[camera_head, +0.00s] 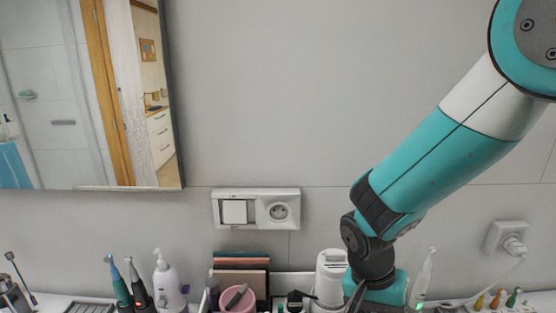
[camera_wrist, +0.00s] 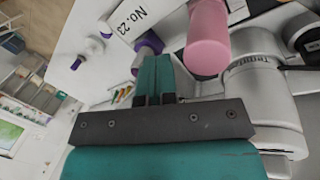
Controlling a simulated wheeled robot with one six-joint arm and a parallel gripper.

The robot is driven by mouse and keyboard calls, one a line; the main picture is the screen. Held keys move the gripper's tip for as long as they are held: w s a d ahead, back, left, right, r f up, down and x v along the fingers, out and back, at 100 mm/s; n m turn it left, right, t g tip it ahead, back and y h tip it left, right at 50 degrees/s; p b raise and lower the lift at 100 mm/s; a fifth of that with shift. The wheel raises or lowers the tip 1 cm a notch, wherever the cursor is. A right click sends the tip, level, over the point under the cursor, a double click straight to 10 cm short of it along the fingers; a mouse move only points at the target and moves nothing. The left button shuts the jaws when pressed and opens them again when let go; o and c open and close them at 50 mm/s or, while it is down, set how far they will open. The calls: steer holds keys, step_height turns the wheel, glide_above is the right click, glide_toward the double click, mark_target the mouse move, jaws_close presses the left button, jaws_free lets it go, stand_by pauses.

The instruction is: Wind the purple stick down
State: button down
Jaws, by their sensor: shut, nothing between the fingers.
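My gripper (camera_wrist: 158,76) has its two teal fingers pressed together with nothing between them. Just beyond and to the left of the fingertips is a purple part (camera_wrist: 150,42) beside a white label reading "No.23". Another purple part (camera_wrist: 138,66) shows lower, close to the left finger. These may belong to the purple stick; its full shape is hidden by the label and the fingers. I cannot tell how far the stick is wound out. In the head view my arm reaches down to the counter, and the fingers are out of sight.
A pink cylinder (camera_wrist: 208,40) stands close to the right of the fingers, near a silver device (camera_wrist: 258,70). In the head view, a white pump bottle (camera_head: 167,285), a pink cup (camera_head: 238,299) and a white device (camera_head: 330,275) line the counter.

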steer(key=shift+s+d, duration=0.25)
steer(key=shift+d, duration=0.3)
stand_by(1.1)
steer(key=shift+w+d+p, duration=0.1)
steer(key=shift+w+p, duration=0.1)
steer(key=shift+p, duration=0.6)
steer(key=shift+w+a, duration=0.2)
steer(key=shift+a, duration=0.15)
steer(key=shift+r, duration=0.2)
steer(key=p+v, duration=0.3)
steer(key=d+p+v, duration=0.1)
steer(key=p+v, duration=0.1)
steer(key=shift+s+r, duration=0.3)
steer(key=shift+r, duration=0.1)
